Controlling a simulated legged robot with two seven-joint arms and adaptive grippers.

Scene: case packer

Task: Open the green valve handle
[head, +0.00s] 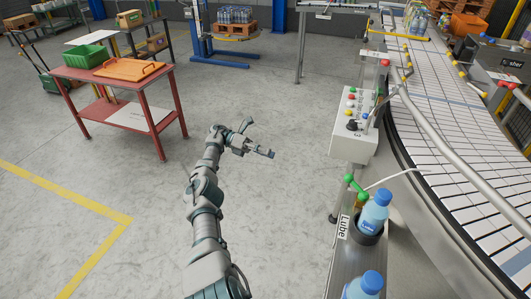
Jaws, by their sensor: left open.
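The green valve handle (356,187) is small and sits at the lower right of the head view, near the "Lube" label (344,227) and beside a blue bottle. My left gripper (261,139) is open and empty. It hangs over the bare floor, to the left of the handle and higher in the picture, clearly apart from it. My right gripper is out of view.
A blue bottle (376,210) stands in a dark holder right beside the handle; another bottle (364,286) is nearer. A control box (357,128) with buttons is behind the handle. The conveyor (450,130) runs along the right. Floor on the left is free up to a red table (112,76).

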